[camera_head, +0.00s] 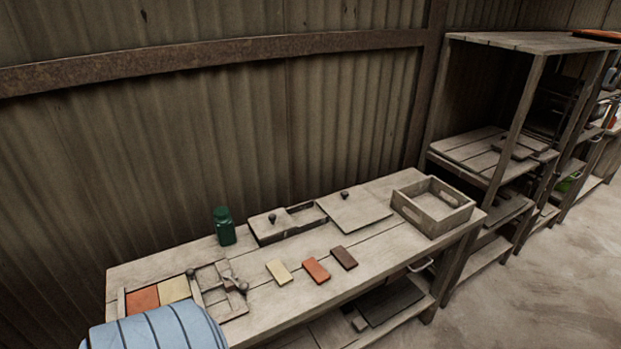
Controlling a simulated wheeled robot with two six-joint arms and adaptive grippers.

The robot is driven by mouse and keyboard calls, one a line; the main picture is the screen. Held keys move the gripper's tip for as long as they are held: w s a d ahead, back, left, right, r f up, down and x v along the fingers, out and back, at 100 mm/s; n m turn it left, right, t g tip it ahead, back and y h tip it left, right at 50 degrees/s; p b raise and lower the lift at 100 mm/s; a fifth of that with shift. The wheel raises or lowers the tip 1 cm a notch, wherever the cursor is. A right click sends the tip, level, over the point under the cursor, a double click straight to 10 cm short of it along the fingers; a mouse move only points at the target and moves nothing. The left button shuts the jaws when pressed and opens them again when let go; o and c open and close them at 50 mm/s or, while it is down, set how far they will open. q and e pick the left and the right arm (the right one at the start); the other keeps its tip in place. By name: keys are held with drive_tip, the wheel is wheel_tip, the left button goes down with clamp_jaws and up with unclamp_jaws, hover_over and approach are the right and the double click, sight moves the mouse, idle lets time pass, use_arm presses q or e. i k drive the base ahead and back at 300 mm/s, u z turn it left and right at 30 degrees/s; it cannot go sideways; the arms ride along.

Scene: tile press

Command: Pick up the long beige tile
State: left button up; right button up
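A beige tile (279,272) lies flat on the wooden workbench (380,245), near its front middle. An orange-red tile (315,271) and a dark brown tile (344,258) lie in a row to its right, apart from it. Another beige piece (174,289) and a red-orange piece (142,301) sit side by side in a wooden frame at the bench's left end. Neither of my grippers is in view.
A wooden press-like frame with a metal handle (236,284) stands left of the tiles. Behind them are a green bottle (224,226), a lidded wooden box (270,224) and a wooden board with a knob (350,208). An open crate (433,206) stands right. A blue ribbed object (155,330) blocks the lower left.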

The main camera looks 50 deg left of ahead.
sight(277, 270)
drive_tip(key=i, duration=1.9)
drive_tip(key=u, duration=2.95)
